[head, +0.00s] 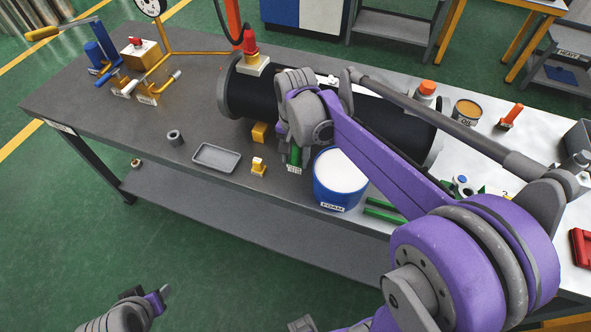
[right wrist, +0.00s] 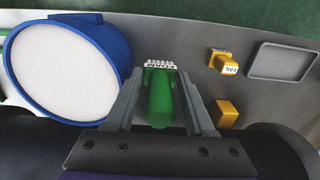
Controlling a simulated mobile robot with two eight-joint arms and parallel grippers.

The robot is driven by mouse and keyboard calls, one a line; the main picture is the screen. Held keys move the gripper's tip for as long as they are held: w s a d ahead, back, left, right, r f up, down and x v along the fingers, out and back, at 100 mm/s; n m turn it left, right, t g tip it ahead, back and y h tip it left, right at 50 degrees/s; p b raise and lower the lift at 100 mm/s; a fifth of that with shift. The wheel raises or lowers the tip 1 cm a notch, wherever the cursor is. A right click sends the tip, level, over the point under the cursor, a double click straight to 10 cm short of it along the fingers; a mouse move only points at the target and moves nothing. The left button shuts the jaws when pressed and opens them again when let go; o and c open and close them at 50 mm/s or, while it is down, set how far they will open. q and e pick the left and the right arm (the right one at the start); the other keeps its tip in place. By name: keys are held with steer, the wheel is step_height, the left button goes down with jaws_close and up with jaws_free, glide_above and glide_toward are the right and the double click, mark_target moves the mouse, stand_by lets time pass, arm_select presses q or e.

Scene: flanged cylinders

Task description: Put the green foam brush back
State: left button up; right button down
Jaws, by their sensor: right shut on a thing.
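My right gripper (head: 294,152) is shut on the green foam brush (head: 294,157), in the middle of the bench by the black flanged cylinder (head: 270,96). In the right wrist view the brush (right wrist: 158,98) lies between the two grey fingers of the gripper (right wrist: 160,112), with a white, dark-marked end pointing away. Whether the brush touches the bench is unclear. A blue bucket labelled FOAM (head: 338,196), white inside, stands just right of the brush; it also shows at upper left in the right wrist view (right wrist: 70,65). My left gripper (head: 150,298) is low at the left, off the bench; its jaws are unclear.
A grey tray (head: 216,157), a small yellow-and-white labelled piece (head: 258,166) and a yellow block (head: 260,132) sit left of the brush. Green bars (head: 383,211) lie right of the bucket. My right arm covers much of the bench's right side. The bench's front left is mostly clear.

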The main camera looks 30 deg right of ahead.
mark_target(295, 171)
steer(key=shift+f, duration=2.7)
steer(key=shift+f, duration=0.1)
steer(key=shift+f+b, duration=0.15)
steer(key=shift+b, duration=0.15)
steer(key=c, duration=0.5)
jaws_free()
steer(key=shift+c, duration=0.2)
